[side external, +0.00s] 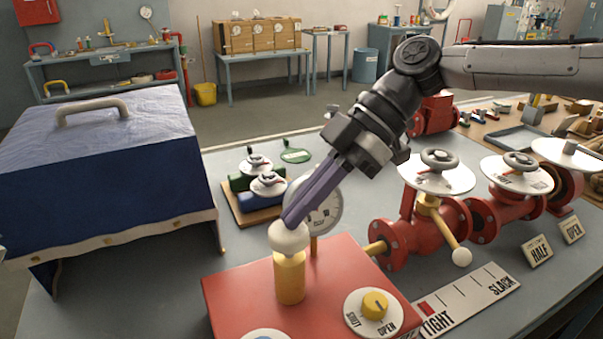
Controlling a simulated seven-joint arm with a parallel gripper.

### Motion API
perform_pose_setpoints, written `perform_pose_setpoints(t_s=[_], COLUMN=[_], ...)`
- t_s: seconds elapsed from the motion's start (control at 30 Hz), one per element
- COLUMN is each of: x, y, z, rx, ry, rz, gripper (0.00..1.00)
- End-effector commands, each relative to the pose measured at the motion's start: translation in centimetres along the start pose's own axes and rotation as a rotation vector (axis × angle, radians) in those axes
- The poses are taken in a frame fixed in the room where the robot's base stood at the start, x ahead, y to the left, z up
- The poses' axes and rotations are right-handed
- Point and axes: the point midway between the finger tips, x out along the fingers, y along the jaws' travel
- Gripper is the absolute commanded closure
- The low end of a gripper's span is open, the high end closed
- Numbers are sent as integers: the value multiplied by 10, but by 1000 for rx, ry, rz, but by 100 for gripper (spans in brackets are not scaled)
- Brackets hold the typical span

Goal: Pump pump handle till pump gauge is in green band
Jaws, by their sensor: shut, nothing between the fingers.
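The pump handle (289,280) is a yellow upright post with a white round knob (288,238) on a red box (232,290). My gripper (292,218) comes down at a slant from the upper right. Its purple-grey fingers are shut together, with their tips at the top of the knob; they appear to touch it. The pump gauge (325,215) is a round white dial on a brass stem just behind the handle. My fingers cover its left part, and I cannot read the needle or see a green band.
A yellow SHUT/OPEN dial (374,304) sits on the box's front right. Red valves (398,240) with white discs and a yellow lever (441,230) stand to the right. A blue covered box (110,185) stands left.

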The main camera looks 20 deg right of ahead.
Motion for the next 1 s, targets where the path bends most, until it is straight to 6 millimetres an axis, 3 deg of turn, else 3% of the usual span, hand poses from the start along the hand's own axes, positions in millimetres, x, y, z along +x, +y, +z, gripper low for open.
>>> perform_pose_setpoints(t_s=[0.17,0.37,0.5,0.8,1.0], x=[3,-11,-34,-98,-122], y=[-1,0,2,2,1], z=[5,-10,-28,-28,-28], rx=[7,3,2,3,2], ry=[-13,-9,-4,-1,-1], rz=[-11,-7,0,3,1], gripper=[100,100,100,100,100])
